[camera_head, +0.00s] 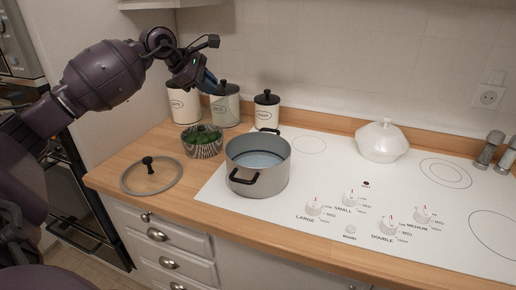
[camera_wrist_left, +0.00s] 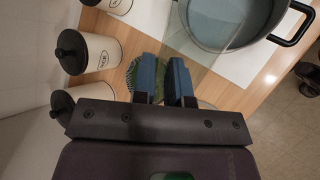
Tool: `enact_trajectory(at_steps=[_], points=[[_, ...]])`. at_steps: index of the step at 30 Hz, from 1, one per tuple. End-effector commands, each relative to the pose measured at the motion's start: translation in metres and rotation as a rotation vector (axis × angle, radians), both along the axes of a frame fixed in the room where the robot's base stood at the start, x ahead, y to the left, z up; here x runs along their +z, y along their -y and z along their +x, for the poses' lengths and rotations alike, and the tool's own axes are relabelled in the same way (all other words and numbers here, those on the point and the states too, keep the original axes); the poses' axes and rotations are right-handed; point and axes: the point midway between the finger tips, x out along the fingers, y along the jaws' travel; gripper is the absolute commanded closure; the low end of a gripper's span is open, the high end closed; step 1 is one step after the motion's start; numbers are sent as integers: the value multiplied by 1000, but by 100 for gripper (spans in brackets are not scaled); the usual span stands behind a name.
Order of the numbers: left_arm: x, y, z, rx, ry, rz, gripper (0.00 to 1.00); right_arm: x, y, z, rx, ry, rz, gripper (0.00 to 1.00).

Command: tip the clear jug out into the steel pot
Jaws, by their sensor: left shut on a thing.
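The steel pot (camera_head: 258,182) stands upright on the left of the white cooktop, open, with a pale blue inside; it also shows at the top of the left wrist view (camera_wrist_left: 222,46). My left gripper (camera_head: 211,86) is up behind and left of the pot, above the counter. Its fingers (camera_wrist_left: 166,82) are shut on the clear jug, whose see-through wall (camera_wrist_left: 188,42) overlaps the pot's near side in the left wrist view. In the head view the jug is hard to make out against the canisters. I cannot tell its contents. My right gripper is out of view.
Lidded canisters (camera_head: 266,110) line the wall behind the pot. A patterned bowl with green contents (camera_head: 202,146) and a glass lid (camera_head: 152,176) are left of the pot. A white lidded dish (camera_head: 381,142) stands at the back. The front cooktop has knobs.

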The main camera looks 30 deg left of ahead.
Motion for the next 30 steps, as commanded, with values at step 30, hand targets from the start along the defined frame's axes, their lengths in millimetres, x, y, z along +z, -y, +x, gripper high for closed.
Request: enact_trajectory(at_steps=[30], points=[[-83,-70,-16,6,148,-660,100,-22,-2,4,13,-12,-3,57]])
